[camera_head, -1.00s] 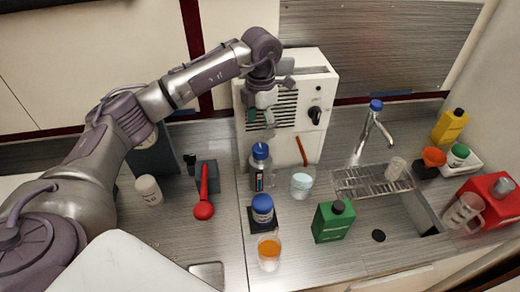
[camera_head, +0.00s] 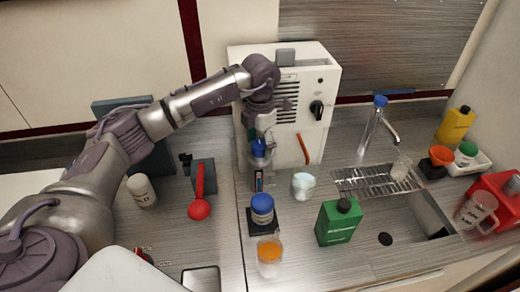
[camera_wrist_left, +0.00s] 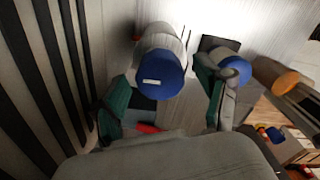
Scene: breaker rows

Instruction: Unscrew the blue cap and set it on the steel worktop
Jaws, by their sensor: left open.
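A clear bottle (camera_head: 257,181) with a dark label and a blue cap (camera_head: 258,148) stands upright on the steel worktop (camera_head: 212,236) in front of the white machine. In the left wrist view the blue cap (camera_wrist_left: 160,76) is still on the bottle (camera_wrist_left: 158,40). My left gripper (camera_head: 258,140) is open, pointing down over the bottle's top. In the wrist view its fingers (camera_wrist_left: 165,95) lie on either side of the cap, with no clear contact visible. A shorter white jar with another blue cap (camera_head: 262,204) stands nearer the front on a dark pad.
The white machine (camera_head: 318,75) stands close behind. A small cup (camera_head: 302,187) is right of the bottle, and a glass with orange liquid (camera_head: 269,253) is in front. A red-handled tool (camera_head: 199,207) is left. A green container (camera_head: 337,222) and sink are right.

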